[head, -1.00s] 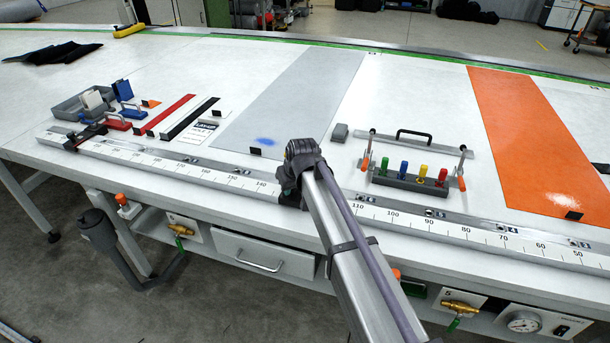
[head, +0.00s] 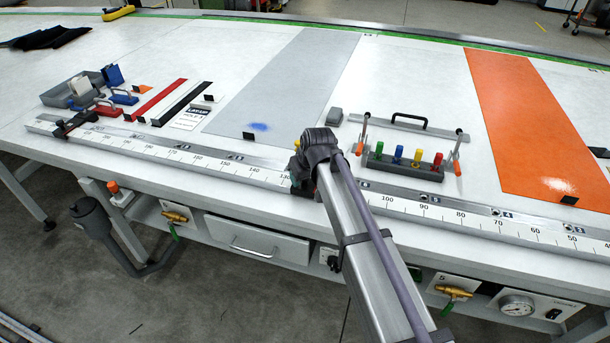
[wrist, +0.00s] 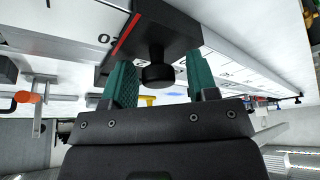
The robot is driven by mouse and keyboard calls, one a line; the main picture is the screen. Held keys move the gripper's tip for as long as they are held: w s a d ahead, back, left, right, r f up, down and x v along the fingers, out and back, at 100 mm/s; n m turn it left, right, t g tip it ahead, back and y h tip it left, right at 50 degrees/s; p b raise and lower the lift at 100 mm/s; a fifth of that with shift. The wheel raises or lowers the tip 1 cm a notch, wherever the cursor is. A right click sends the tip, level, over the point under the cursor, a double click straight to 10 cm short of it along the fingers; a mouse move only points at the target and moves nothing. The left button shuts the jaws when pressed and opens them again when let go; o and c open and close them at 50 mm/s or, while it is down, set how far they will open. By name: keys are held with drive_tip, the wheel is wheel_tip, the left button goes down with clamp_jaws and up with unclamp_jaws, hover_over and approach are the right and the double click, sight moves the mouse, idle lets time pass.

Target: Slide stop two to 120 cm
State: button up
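The stop at my gripper is a black block (wrist: 172,28) with a red line on its edge, sitting on the white scale rail. In the wrist view its round black knob (wrist: 158,74) is between the two green fingers of my gripper (wrist: 160,82). The fingers are apart. The knob is close to the left finger, with a visible gap to the right one. A partly covered scale number ending in 20 shows beside the red line. In the head view my gripper (head: 304,184) mostly hides this stop, just right of the 130 mark.
Another dark stop (head: 75,124) sits at the rail's far left end. Behind the rail stand a grey rack with coloured knobs (head: 405,163) and a small grey block (head: 334,116). The scale rail (head: 225,168) between the stops looks clear.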

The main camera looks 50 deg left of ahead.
drive_tip(key=shift+r, duration=0.1)
drive_tip(key=p+v, duration=1)
drive_tip(key=shift+d+r, duration=0.15)
drive_tip(key=shift+r, duration=0.1)
drive_tip(key=shift+s, duration=0.1)
drive_tip(key=w+d+f+m+h, duration=0.1)
drive_tip(key=d+m, duration=0.6)
drive_tip(key=d, duration=2.4)
drive_tip(key=w+d+f+m+g+h, duration=0.1)
drive_tip(key=d+m, duration=0.6)
drive_tip(key=d, duration=2.5)
drive_tip(key=shift+w+m+h+b, duration=0.4)
drive_tip(key=shift+w+h, duration=0.25)
drive_tip(key=shift+h, duration=0.45)
